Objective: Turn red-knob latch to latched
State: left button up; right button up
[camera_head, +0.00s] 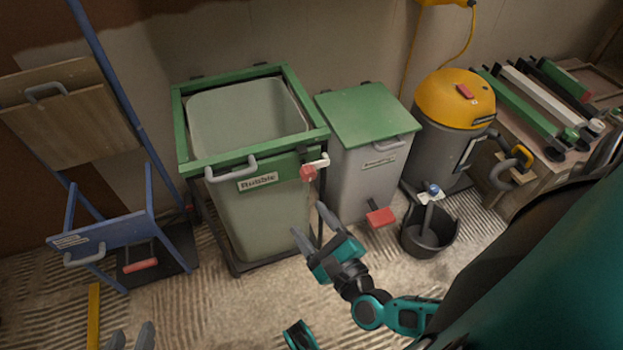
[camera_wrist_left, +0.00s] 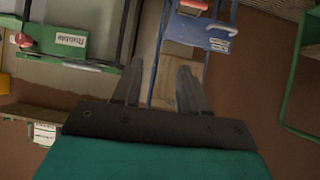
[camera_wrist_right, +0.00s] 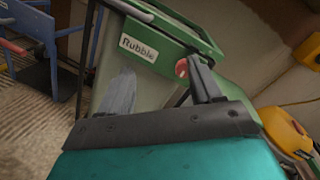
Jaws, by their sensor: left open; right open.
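The red knob (camera_head: 308,172) sits at the front right corner of the green-framed Rubble bin (camera_head: 262,212), on a pale latch lever (camera_head: 318,161). In the right wrist view the red knob (camera_wrist_right: 181,68) shows just beside one fingertip, partly hidden by it. My right gripper (camera_head: 307,219) is open and empty, below and in front of the knob; I cannot tell whether a finger touches it. My left gripper (camera_head: 131,336) is open and empty at the bottom left, far from the latch; its fingers also show in the left wrist view (camera_wrist_left: 158,82).
A grey bin with a green lid (camera_head: 367,122) and red pedal (camera_head: 381,217) stands right of the Rubble bin. A yellow-topped vacuum (camera_head: 454,98) and black bucket (camera_head: 430,238) are further right. A blue trolley (camera_head: 110,232) stands left. The floor in front is mostly clear.

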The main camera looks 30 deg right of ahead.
aim_at(311, 178)
jog(key=d+f+m+h+b, duration=0.2)
jog(key=d+f+m+h, duration=0.15)
jog(key=d+m, duration=0.2)
jog(key=shift+m, duration=0.55)
jog(key=x, duration=0.3)
jog(key=b+x, duration=0.1)
jog(key=x, duration=0.3)
jog(key=f+x, duration=0.1)
jog(key=x, duration=0.3)
jog(key=shift+a, duration=0.1)
jog(key=shift+w, duration=0.55)
jog(key=shift+c, duration=0.5)
jog(key=shift+g, duration=0.3)
jog(key=c, duration=1)
jog(key=shift+o, duration=0.2)
